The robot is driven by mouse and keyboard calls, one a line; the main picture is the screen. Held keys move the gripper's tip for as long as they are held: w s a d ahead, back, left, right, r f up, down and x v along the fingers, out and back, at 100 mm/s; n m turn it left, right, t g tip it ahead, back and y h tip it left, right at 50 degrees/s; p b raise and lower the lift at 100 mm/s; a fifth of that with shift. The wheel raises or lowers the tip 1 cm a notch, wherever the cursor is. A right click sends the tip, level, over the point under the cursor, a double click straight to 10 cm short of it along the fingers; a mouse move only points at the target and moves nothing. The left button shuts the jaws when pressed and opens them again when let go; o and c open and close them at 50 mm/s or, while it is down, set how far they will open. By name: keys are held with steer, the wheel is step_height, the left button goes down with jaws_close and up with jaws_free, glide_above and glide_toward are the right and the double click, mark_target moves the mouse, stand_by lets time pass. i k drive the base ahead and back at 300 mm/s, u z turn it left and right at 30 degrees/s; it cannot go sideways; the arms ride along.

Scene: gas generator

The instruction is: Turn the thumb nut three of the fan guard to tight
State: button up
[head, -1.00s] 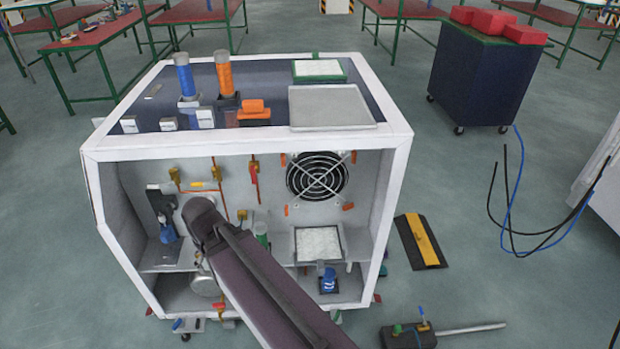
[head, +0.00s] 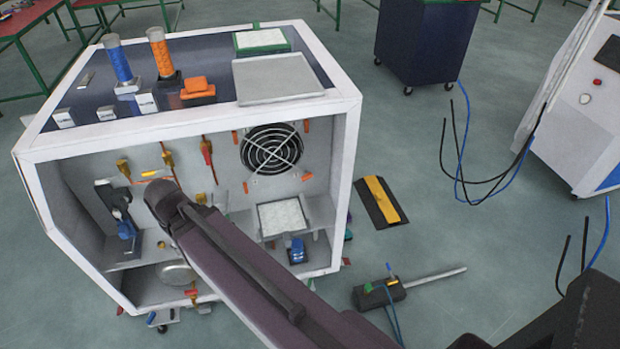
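The fan guard (head: 271,149) is a round wire grille over a dark fan on the back wall of the white cabinet. Orange thumb nuts sit around it: upper left (head: 235,137), upper right (head: 306,126), lower left (head: 245,187) and lower right (head: 306,176). I cannot tell which is number three or how tight any is. My dark purple arm reaches from the lower right to the cabinet's open front, left of and below the fan. My gripper does not show; the arm may hide it.
The white cabinet (head: 350,95) has a frame and shelves around its open front. A white filter panel (head: 282,218) and a blue part (head: 297,250) are below the fan.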

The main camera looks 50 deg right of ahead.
mark_target(307, 176)
steer(key=z, duration=0.45)
steer(key=k, duration=1.05)
steer(key=z, duration=0.7)
steer(key=i, duration=1)
steer(key=u, duration=0.05)
